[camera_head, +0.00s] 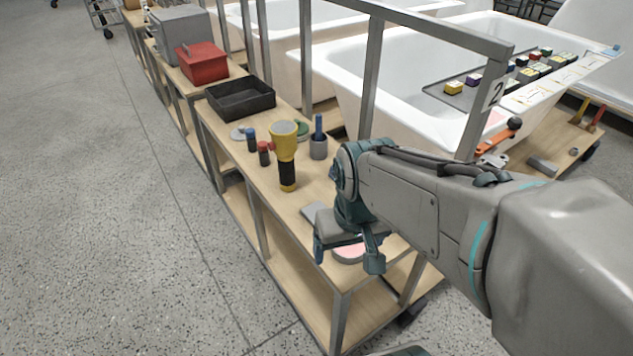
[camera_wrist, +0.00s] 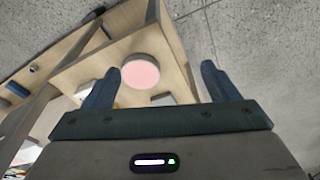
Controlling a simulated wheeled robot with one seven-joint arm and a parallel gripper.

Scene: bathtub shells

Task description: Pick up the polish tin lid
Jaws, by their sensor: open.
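A flat round piece with a pink face and pale rim (camera_head: 350,252) lies near the front end of the wooden bench top; it also shows in the wrist view (camera_wrist: 141,73). I cannot tell whether it is the polish tin lid or the tin. My gripper (camera_head: 347,260) is above it, pointing down, fingers spread and empty. In the wrist view the disc appears between the fingers (camera_wrist: 160,70), nearer the left one. My gripper partly hides it in the head view. A grey disc (camera_head: 238,134) and a green round piece (camera_head: 302,130) lie farther back.
A grey flat piece (camera_head: 314,212) lies near my gripper. Behind are a black tray (camera_head: 240,98) and red box (camera_head: 202,62). Metal posts and a white tub (camera_head: 400,110) bound the right.

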